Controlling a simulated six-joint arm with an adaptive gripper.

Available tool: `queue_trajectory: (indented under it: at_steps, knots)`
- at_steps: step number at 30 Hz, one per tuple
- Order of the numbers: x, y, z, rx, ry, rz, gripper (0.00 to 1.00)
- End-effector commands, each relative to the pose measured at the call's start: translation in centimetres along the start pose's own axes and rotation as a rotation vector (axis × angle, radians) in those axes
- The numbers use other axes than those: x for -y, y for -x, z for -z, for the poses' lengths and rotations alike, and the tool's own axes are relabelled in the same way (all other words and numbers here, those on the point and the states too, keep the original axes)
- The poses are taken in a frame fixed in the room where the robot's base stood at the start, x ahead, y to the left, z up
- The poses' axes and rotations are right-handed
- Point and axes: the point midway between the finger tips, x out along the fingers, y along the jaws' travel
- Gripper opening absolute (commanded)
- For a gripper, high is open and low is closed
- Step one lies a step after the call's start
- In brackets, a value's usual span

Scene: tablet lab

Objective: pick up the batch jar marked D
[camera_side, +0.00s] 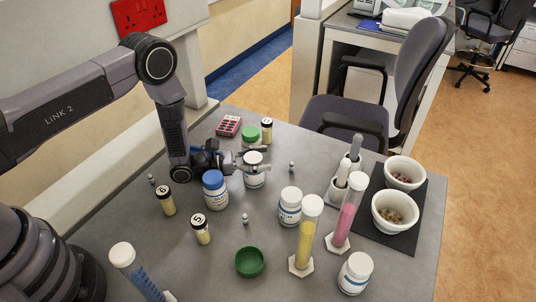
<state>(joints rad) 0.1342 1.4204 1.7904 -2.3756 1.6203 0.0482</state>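My gripper (262,161) is low over the middle of the table, reaching right from my wrist. Its fingers are at a white jar (254,182) with a pale cap, which stands upright. The fingers overlap the jar's upper part, and I cannot tell whether they press on it. I cannot make out a D on any jar.
A blue-capped bottle (215,195) stands just left of the gripper, and a green-capped bottle (250,135) behind it. White bottles (290,210) (354,275), yellow (305,240) and pink (345,220) cylinders, a green bowl (249,262) and two mortars (395,216) crowd the front and right.

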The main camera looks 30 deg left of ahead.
Motion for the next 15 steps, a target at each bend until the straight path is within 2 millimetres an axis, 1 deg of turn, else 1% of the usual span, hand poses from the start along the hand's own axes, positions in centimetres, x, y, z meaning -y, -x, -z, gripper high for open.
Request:
queue_trajectory:
  at_steps: [1,2,12,15]
  knots:
    - [-0.01,0.01,-0.01,0.0,0.0,0.0,0.5]
    - [-0.01,0.02,-0.01,0.0,0.0,0.0,0.47]
    - [-0.01,0.03,-0.01,0.0,0.0,0.0,0.02]
    - [-0.01,0.03,-0.01,0.0,0.0,0.0,0.0]
